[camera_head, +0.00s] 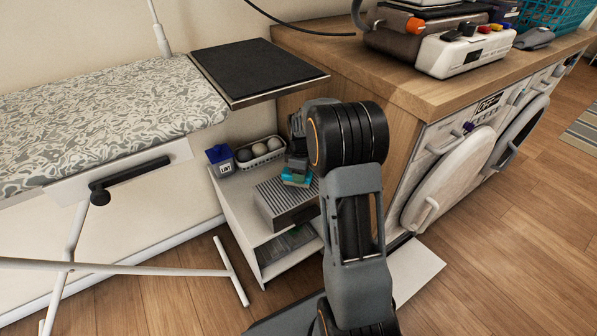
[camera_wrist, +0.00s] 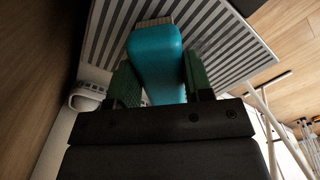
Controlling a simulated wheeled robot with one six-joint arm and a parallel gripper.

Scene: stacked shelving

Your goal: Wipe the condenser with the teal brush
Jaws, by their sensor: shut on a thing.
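The teal brush (camera_wrist: 157,65) is between the two fingers of my gripper (camera_wrist: 158,82) in the wrist view, and the fingers are shut on it. In the head view the brush (camera_head: 296,176) shows at the near end of my arm's reach, over the condenser. The condenser (camera_head: 287,202) is a grey ribbed block on the top of a low white shelf unit. Its striped face (camera_wrist: 218,32) fills the area beyond the brush in the wrist view. The brush's pale bristle end is close to the ribs; I cannot tell whether it touches.
On the shelf unit (camera_head: 238,222) stand a basket of balls (camera_head: 259,154) and a blue box (camera_head: 219,160). A dark-topped ledge (camera_head: 258,70) overhangs behind. A wooden counter with machine doors (camera_head: 452,178) stands on the right, and an ironing board (camera_head: 100,110) on the left.

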